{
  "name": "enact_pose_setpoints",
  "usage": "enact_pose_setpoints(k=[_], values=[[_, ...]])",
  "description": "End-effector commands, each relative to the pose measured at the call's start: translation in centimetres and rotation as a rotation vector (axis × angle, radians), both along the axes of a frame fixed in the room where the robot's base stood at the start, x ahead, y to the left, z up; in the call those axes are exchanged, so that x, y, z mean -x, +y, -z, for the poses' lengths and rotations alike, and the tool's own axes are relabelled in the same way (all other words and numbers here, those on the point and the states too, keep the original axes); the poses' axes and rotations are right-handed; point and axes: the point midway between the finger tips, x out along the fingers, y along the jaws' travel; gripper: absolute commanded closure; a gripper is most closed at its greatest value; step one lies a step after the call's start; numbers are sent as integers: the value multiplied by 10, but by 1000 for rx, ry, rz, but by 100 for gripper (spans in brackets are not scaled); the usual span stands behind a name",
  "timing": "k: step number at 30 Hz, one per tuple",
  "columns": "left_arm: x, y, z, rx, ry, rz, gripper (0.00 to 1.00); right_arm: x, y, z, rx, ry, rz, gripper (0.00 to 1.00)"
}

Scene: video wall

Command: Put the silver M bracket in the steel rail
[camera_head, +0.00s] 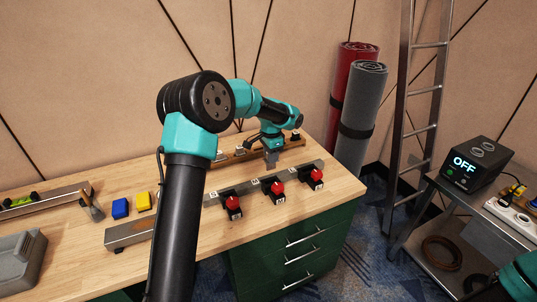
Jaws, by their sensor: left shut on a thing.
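My left gripper (271,148) is over the back of the bench and points down. It is shut on a small silver-grey piece (271,159), which looks like the bracket; no letter on it can be read. The steel rail (128,232) runs diagonally along the bench, in front of the gripper. Its middle is hidden behind my left arm. Small letter labels and several red-knobbed black clamps (276,189) sit along its right part. My right gripper is out of view; only part of my right arm shows at the lower right.
A wooden rack (235,154) with small pieces stands behind the held piece. A blue block (120,208), a yellow block (143,201), a brush (93,206) and a grey case (17,262) lie at left. A side table with an OFF box (471,165) stands at right.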

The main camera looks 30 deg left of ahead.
Motion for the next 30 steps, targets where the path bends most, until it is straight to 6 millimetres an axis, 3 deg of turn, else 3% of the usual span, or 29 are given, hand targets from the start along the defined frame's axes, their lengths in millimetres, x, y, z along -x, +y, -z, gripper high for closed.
enact_pose_setpoints(k=[7,21,30], values=[[0,0,7,0,2,1,100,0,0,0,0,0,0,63],[0,1,45,0,1,0,100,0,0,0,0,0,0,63],[0,0,48,0,0,0,100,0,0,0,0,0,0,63]])
